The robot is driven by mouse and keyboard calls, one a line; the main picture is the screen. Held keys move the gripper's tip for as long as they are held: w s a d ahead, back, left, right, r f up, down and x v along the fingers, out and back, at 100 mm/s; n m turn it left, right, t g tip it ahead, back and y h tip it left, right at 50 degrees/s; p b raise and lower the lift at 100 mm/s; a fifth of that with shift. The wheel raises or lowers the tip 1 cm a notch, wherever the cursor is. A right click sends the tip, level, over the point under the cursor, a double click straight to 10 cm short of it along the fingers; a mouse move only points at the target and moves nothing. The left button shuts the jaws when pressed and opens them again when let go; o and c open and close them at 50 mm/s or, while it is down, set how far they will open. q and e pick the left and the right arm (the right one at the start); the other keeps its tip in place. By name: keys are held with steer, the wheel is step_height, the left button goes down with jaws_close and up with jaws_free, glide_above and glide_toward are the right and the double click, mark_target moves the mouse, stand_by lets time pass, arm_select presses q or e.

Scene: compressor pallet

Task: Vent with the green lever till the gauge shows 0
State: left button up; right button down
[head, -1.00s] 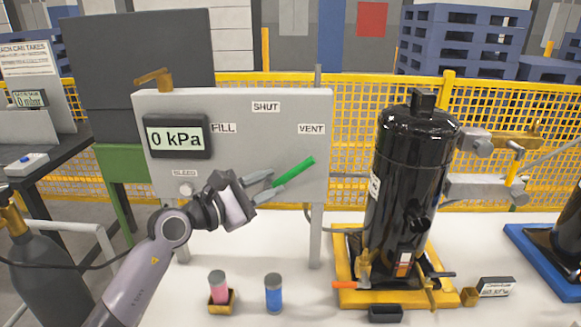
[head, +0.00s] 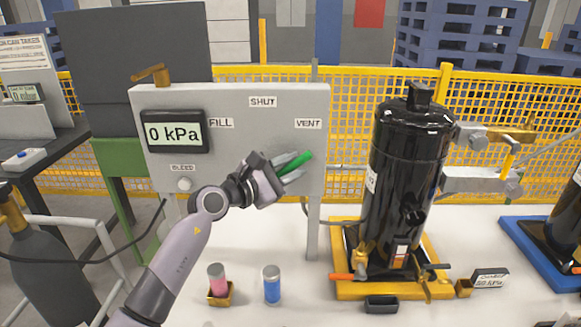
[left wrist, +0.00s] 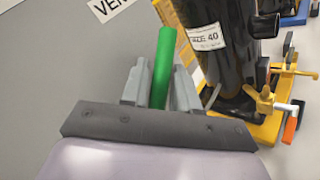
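The green lever (head: 296,164) sticks out of the front of the grey panel (head: 240,112), below the VENT label (head: 308,124), slanting up to the right. My left gripper (head: 294,168) is at the lever, with one finger on each side of it. The left wrist view shows the lever (left wrist: 164,65) between the two fingers (left wrist: 158,88), its tip past them. I cannot tell whether the fingers press on it or stand slightly apart. The gauge (head: 174,133) on the panel reads 0 kPa. My right gripper is not in view.
A black compressor (head: 408,180) stands on a yellow pallet (head: 375,290) right of the panel. A pink canister (head: 217,278) and a blue one (head: 271,285) stand in front. A BLEED knob (head: 184,184) is on the panel. A gas cylinder (head: 45,260) is at left.

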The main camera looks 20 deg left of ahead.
arm_select(q)
jaws_close()
steer(key=shift+a+n+t+b, duration=0.2)
steer(key=shift+n+t+b, duration=0.1)
steer(key=shift+b, duration=0.5)
steer(key=a+n+t+b, duration=0.1)
steer(key=b, duration=0.1)
steer(key=r+n+t+b, duration=0.1)
steer(key=n+b, duration=0.1)
steer(key=b, duration=0.1)
steer(key=s+a+n+t+b, duration=0.1)
steer(key=n+t+b, duration=0.1)
steer(key=b, duration=0.1)
steer(key=shift+a+r+h, duration=0.25)
steer(key=shift+a+h, duration=0.1)
steer(key=shift+h, duration=0.05)
steer(key=n+b, duration=0.1)
steer(key=a+n+t+b, duration=0.1)
steer(key=n+t+y+b, duration=0.1)
steer(key=shift+s+a+r, duration=0.2)
steer(key=shift+a+r, duration=0.1)
steer(key=shift+s+a+r+n+t+y+b, duration=0.1)
steer(key=shift+a+r+n+t+y+b, duration=0.15)
steer(key=shift+n+t+y+b, duration=0.5)
steer(key=shift+a+n, duration=0.1)
steer(key=shift+n, duration=0.15)
jaws_free()
